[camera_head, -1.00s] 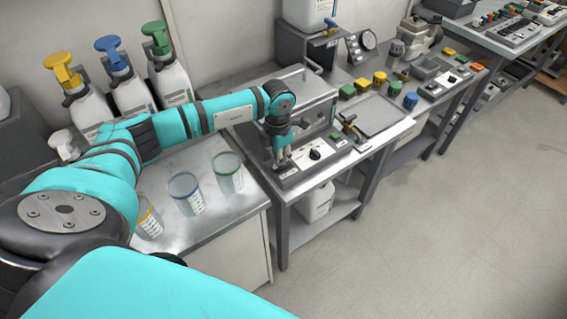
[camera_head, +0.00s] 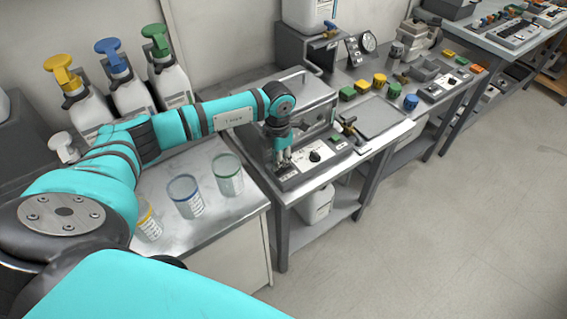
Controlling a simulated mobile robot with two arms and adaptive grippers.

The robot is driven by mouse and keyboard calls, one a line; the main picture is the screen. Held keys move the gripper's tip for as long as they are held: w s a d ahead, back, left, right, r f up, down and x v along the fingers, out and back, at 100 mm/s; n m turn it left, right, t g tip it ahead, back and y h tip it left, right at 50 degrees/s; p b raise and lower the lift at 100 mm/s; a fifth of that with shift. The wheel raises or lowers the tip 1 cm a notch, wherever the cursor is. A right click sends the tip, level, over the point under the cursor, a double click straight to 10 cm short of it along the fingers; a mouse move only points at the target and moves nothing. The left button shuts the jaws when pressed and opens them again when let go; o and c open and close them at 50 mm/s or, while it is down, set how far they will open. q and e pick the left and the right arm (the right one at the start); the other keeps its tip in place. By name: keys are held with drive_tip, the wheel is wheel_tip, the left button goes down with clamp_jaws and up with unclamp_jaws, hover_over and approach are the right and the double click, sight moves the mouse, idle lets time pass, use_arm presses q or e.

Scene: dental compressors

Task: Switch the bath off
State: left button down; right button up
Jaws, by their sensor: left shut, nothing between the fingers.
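The bath (camera_head: 318,98) is a grey box with a clear lid on the bench, partly hidden behind my left arm. Its front control panel (camera_head: 301,177) carries a black round knob (camera_head: 315,156) and a small green part (camera_head: 335,137). My left gripper (camera_head: 284,168) is shut and empty, pointing down at the left part of the panel, left of the knob. It covers what lies under its fingertips, and I cannot tell whether it touches the panel. My right gripper is not in view.
Three measuring cups (camera_head: 185,195) stand on the near bench. Pump bottles (camera_head: 130,88) with yellow, blue and green heads stand behind. The floor at right is clear.

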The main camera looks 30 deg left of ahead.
use_arm(q)
drive_tip(key=shift+r+p, duration=1.65)
drive_tip(key=shift+r, duration=1.4)
drive_tip(key=shift+f, duration=0.1)
